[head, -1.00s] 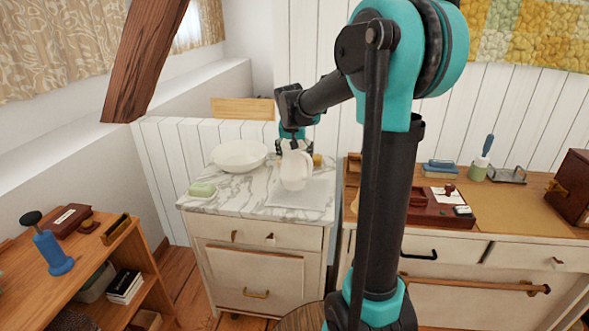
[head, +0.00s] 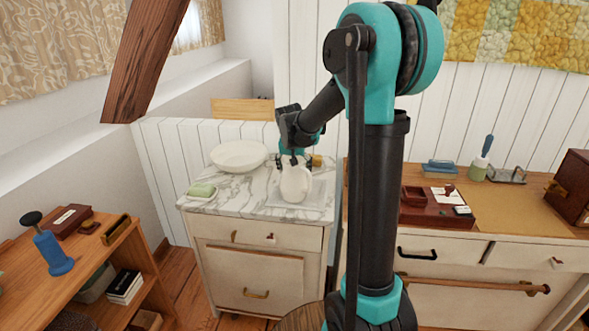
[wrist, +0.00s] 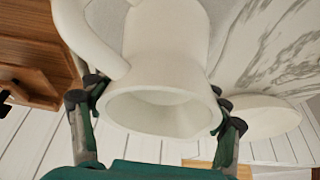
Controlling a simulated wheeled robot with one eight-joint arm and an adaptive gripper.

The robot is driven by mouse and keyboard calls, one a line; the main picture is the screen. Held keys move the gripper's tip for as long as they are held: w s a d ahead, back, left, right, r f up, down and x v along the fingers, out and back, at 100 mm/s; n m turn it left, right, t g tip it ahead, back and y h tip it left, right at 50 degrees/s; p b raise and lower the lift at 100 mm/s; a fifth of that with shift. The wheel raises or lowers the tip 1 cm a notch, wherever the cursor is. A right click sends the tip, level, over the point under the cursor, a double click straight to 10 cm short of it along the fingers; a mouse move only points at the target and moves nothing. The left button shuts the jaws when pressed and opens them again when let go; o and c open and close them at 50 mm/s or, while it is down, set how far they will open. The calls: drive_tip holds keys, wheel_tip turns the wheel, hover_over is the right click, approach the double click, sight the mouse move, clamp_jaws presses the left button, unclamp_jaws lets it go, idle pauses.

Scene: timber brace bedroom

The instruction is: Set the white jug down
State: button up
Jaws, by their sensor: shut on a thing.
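The white jug (head: 296,185) is upright above or on a pale grey square mat (head: 316,202) on the marble-topped cabinet; I cannot tell whether its base touches. My gripper (head: 294,160) is over the jug from above, shut on its upper part. In the wrist view the jug (wrist: 168,55) has its open mouth towards the camera and its handle at upper left. The fingers of my gripper (wrist: 155,108) sit on either side of the rim. The jug hides part of the mat.
A white bowl (head: 238,155) stands at the back left of the marble top (head: 240,192), and a green soap on a dish (head: 202,191) at its front left. A small yellowish thing (head: 317,160) stands behind the jug. A desk (head: 500,210) with boxes adjoins on the right.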

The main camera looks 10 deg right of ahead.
drive_tip(key=shift+o, duration=0.3)
drive_tip(key=shift+s+f, duration=0.1)
drive_tip(key=shift+f, duration=0.45)
drive_tip(key=o, duration=1.7)
drive_tip(key=shift+o, duration=0.2)
drive_tip(key=shift+r, duration=0.1)
drive_tip(key=shift+r, duration=0.3)
drive_tip(key=v, duration=1.2)
drive_tip(key=shift+r, duration=0.25)
drive_tip(key=s+d+f+n, duration=0.1)
drive_tip(key=s+d+f, duration=0.1)
drive_tip(key=s+f, duration=0.8)
drive_tip(key=s+d+f+n+y, duration=0.1)
drive_tip(key=s+d+f+n, duration=0.1)
drive_tip(key=s+f, duration=0.8)
drive_tip(key=s+d, duration=0.1)
drive_tip(key=s, duration=0.5)
drive_tip(key=shift+s+f+n, duration=0.2)
drive_tip(key=shift+n, duration=0.1)
drive_tip(key=shift+d, duration=0.1)
